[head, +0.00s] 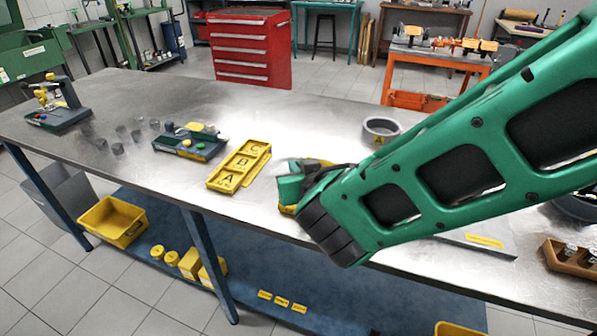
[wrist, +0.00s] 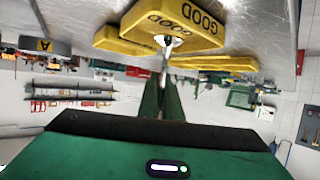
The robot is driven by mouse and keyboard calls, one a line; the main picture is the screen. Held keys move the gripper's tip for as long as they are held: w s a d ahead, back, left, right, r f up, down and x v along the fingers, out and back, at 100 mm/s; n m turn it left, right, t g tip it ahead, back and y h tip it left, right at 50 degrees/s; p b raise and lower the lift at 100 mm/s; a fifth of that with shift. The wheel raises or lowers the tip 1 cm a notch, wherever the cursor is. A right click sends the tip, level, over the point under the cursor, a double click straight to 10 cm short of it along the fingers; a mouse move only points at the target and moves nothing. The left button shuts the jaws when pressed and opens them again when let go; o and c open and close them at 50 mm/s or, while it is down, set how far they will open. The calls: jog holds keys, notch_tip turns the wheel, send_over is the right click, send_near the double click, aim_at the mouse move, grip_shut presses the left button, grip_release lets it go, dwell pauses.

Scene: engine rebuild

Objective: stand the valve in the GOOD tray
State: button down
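The yellow GOOD tray (wrist: 158,32) is at the top of the wrist view, with its lettered wall towards me. A small shiny metal piece, which looks like the valve (wrist: 172,41), is at the fingertips, in front of the tray wall. The fingers appear shut on it. I cannot tell whether it touches the tray. In the head view my gripper (head: 290,188) is over the bench's front edge area.
A yellow tray marked A, B, C (head: 222,179) lies left of my gripper. A grey ring (head: 381,130) stands behind my arm. A wooden rack (head: 572,262) with metal parts is at the far right. Small grey cylinders and a blue-grey fixture (head: 190,145) are further left on the metal bench (head: 310,115).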

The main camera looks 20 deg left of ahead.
jog(key=shift+f, duration=0.55)
jog(key=shift+f, duration=0.1)
jog(key=c, duration=1.9)
grip_release()
jog(key=shift+c, duration=0.2)
jog(key=v, duration=1.2)
jog(key=shift+s, duration=0.1)
